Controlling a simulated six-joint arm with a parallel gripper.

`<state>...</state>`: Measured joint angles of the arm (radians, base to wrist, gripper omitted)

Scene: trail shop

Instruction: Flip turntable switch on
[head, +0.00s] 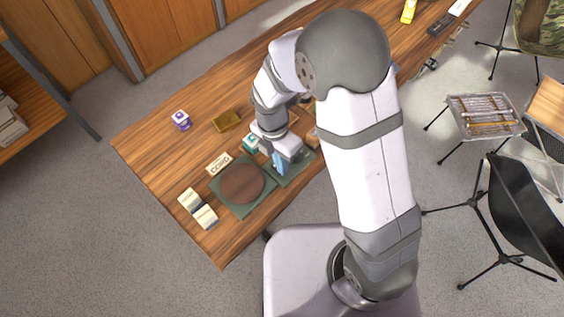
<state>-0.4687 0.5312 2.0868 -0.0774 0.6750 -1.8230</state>
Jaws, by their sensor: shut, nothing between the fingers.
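The turntable (242,184) is a round brown disc on a dark green square base, lying on the wooden table near its front left part. A second dark green panel (294,173) adjoins the base on its right. My gripper (281,168) points down over this panel, to the right of the disc. It is shut and empty. I cannot make out the switch; my gripper and wrist cover part of the panel. I cannot tell whether the fingertips touch anything.
On the wooden table (150,140) stand white boxes (197,209), a sign (219,163), a yellowish tray (227,121), a purple-and-white box (181,120) and a teal-and-white box (250,143) close to my wrist. The left part of the tabletop has free room.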

